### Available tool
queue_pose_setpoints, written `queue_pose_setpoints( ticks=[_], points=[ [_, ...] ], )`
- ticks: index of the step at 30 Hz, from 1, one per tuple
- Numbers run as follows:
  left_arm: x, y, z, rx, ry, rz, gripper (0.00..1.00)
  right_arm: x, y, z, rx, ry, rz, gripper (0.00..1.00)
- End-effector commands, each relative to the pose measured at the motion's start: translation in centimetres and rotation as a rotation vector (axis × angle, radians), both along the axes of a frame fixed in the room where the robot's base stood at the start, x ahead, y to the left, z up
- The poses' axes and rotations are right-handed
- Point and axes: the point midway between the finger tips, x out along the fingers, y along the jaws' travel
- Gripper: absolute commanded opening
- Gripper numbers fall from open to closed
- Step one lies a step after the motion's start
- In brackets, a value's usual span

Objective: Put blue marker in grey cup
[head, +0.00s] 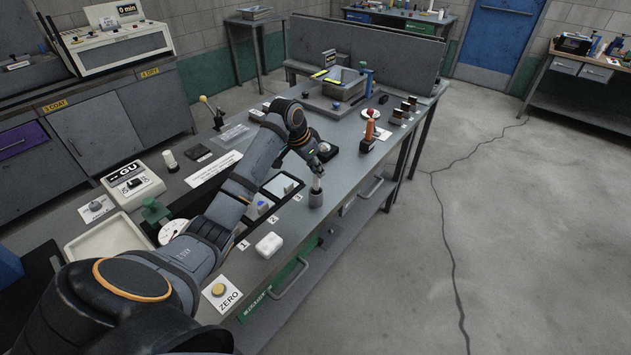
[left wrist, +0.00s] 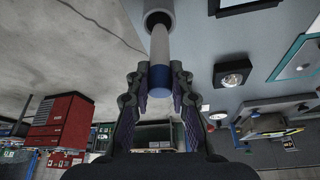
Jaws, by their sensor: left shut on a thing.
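The blue marker (left wrist: 159,50) has a white barrel with a blue band near my fingers. My left gripper (left wrist: 158,80) is shut on its blue end. In the head view, my left gripper (head: 321,158) is above the grey cup (head: 316,200), with the pale marker (head: 317,182) pointing down from it. The cup stands upright near the table's front edge. In the left wrist view, the marker's far end reaches the mouth of the cup (left wrist: 151,6). How deep it is inside is hidden. My right gripper is not in view.
A white box (head: 269,244) and a framed tray (head: 281,186) are left of the cup on the grey table. An orange-handled tool (head: 369,131) stands to the right. The table's front edge is close to the cup, with open floor beyond.

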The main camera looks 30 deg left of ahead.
Motion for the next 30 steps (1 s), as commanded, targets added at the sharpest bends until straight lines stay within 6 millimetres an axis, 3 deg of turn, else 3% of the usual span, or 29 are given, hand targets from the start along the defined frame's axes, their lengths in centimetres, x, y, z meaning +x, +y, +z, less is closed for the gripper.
queue_pose_setpoints(
  ticks=[5, 7, 10, 21, 22, 26, 30],
  points=[
    [-0.1, 0.0, -2.4, -0.001, 0.006, 0.0, 0.0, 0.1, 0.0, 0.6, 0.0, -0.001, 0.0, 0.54],
    [-0.1, -0.1, -2.9, -0.004, 0.005, 0.0, 0.0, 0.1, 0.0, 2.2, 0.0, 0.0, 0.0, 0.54],
    [-0.1, 0.0, -4.2, 0.0, 0.002, 0.0, 0.0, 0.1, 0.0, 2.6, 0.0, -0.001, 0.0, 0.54],
    [0.0, 0.0, -5.0, 0.0, 0.0, 0.0, 0.0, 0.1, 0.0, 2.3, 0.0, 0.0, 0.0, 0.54],
    [0.0, 0.0, -4.9, 0.0, 0.0, 0.0, 0.25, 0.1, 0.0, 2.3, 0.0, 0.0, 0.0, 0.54],
    [0.0, 0.0, -4.9, 0.0, 0.0, 0.0, 0.43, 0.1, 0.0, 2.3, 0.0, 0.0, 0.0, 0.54],
    [0.0, 0.0, -4.9, 0.0, 0.0, 0.0, 0.44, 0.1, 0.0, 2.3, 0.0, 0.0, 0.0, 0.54]
  ],
)
